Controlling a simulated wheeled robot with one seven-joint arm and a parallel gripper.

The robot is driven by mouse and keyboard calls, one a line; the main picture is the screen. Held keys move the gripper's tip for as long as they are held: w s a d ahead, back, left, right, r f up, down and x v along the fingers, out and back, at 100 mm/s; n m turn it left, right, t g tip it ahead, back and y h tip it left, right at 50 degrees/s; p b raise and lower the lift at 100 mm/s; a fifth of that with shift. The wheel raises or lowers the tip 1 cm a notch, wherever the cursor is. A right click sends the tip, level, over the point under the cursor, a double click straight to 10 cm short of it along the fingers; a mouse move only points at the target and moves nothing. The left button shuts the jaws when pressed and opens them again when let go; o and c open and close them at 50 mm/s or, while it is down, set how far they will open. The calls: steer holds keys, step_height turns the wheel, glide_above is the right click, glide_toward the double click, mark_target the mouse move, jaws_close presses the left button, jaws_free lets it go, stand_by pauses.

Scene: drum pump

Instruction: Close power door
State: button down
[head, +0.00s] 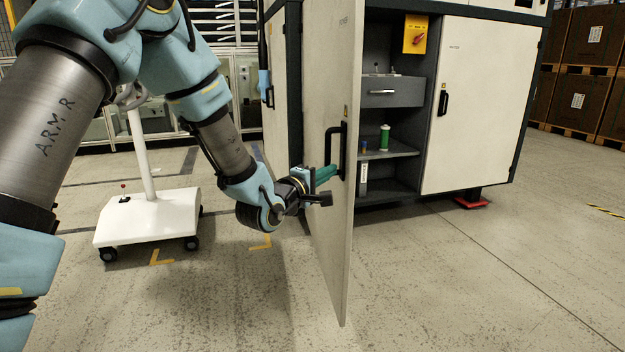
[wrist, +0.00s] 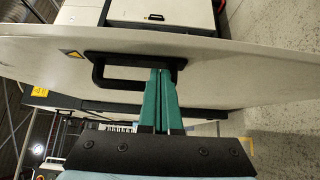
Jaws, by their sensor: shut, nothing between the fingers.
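The power door (head: 330,150) is a white cabinet door that stands wide open, seen nearly edge-on in the head view. Its black handle (head: 337,152) is on the face towards my arm. My gripper (head: 330,174) has green fingers that are shut, with their tips at the handle. In the wrist view the door (wrist: 220,75) crosses the picture, and its black handle (wrist: 125,70) is just beyond the fingertips. My gripper (wrist: 158,75) is shut there, its tips overlapping the handle's bar end. I cannot tell whether they touch it.
The cabinet's open bay holds a grey drawer (head: 392,92), a green bottle (head: 384,138) and a yellow panel with a red switch (head: 415,34). A second white door (head: 480,105) is shut. A white wheeled stand (head: 148,217) is at left. The floor at right is clear.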

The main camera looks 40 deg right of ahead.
steer(key=shift+s+d, duration=0.45)
steer(key=shift+d, duration=0.4)
steer(key=shift+d, duration=0.1)
